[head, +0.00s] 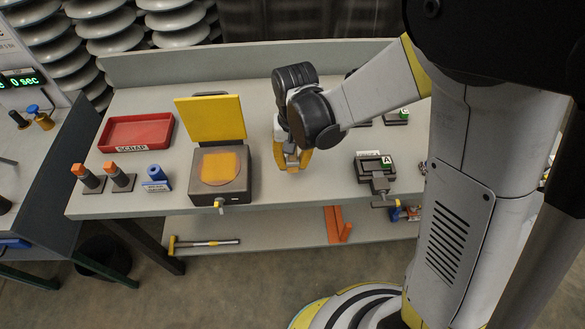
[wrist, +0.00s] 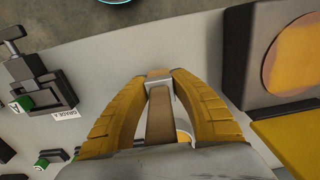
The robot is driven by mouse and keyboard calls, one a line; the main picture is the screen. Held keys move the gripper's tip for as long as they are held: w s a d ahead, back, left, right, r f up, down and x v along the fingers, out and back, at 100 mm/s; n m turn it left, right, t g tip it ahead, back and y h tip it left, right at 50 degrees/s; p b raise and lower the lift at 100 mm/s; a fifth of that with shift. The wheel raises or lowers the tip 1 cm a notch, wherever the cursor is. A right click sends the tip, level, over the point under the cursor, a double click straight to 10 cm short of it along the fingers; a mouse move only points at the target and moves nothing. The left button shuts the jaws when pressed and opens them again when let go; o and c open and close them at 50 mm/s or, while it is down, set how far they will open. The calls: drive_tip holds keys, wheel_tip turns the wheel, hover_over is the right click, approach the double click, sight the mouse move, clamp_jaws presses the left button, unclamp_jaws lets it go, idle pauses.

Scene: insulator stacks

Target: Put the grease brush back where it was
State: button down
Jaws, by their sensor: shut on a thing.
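My gripper (head: 292,163) is above the middle of the bench, to the right of the box with the raised yellow lid. In the wrist view its two yellow fingers (wrist: 160,76) are closed around a tan piece with a grey band, which looks like the grease brush (wrist: 160,118). The brush's far end is hidden by the gripper. In the head view my gripper and arm hide most of it. A blue holder (head: 155,172) with a small label stands at the bench's left front; its label is too small to read.
The box (head: 232,192) with an open yellow lid (head: 211,118) is left of my gripper. A red SCRAP tray (head: 110,147) lies at the back left. Two orange-topped posts (head: 118,180) stand at the front left. A clamp fixture marked A (head: 370,160) is at right.

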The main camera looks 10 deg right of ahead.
sight(293, 171)
drive_tip(key=shift+f+b, duration=0.85)
drive_tip(key=shift+f, duration=1)
drive_tip(key=shift+f, duration=0.15)
drive_tip(key=c, duration=1.2)
unclamp_jaws()
drive_tip(key=shift+o, duration=0.2)
drive_tip(key=r+p, duration=0.2)
drive_tip(key=r, duration=0.4)
drive_tip(key=r+p, duration=0.3)
drive_tip(key=r, duration=0.3)
drive_tip(key=shift+d+r, duration=0.2)
drive_tip(key=shift+r, duration=0.1)
